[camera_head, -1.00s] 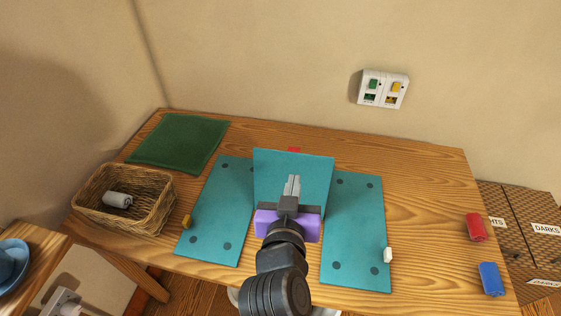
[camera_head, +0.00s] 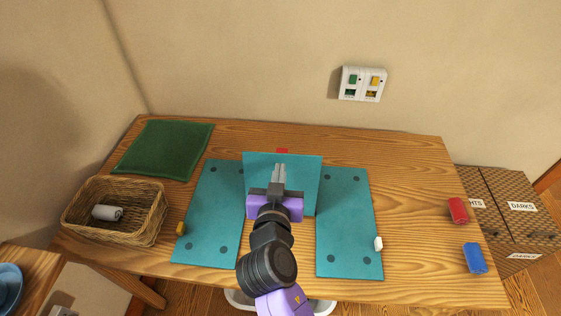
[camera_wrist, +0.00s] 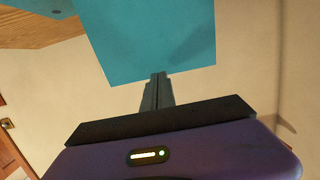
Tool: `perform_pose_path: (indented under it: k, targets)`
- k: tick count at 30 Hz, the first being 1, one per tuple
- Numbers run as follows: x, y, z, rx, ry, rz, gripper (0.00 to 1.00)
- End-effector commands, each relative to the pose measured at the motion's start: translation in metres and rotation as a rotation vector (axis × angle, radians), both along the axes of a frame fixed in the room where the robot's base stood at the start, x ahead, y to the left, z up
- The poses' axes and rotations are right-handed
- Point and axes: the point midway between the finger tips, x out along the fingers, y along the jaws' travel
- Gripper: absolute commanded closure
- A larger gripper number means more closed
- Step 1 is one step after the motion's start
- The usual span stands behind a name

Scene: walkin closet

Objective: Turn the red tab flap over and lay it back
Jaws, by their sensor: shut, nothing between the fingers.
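The folding teal board lies on the wooden table, with a left panel (camera_head: 212,215) bearing a yellow tab (camera_head: 181,229) and a right panel (camera_head: 345,215) bearing a white tab (camera_head: 378,243). Between them the middle flap (camera_head: 257,171) stands raised, with a red tab (camera_head: 282,151) just showing behind its top edge. My gripper (camera_head: 280,167) is shut and empty, in front of the flap's near face. In the wrist view its fingertips (camera_wrist: 158,75) overlap the flap's edge (camera_wrist: 150,45); I cannot tell whether they touch. My arm hides the flap's lower part.
A wicker basket (camera_head: 75,222) holding a grey roll (camera_head: 107,213) and a green cloth (camera_head: 163,149) are at the left. A red block (camera_head: 458,210) and a blue block (camera_head: 475,258) lie at the right. The table right of the board is mostly clear.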

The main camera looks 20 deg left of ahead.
Motion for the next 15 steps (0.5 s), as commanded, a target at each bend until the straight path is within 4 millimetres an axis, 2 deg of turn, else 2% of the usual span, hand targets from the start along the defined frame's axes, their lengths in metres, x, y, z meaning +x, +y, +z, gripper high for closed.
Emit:
perform_pose_path:
  k: [6,15]
  targets:
    - [0.022,0.007,-0.004,-0.002,0.0,0.0,1.0]
    - [0.028,0.009,-0.006,0.0,0.0,0.001,1.0]
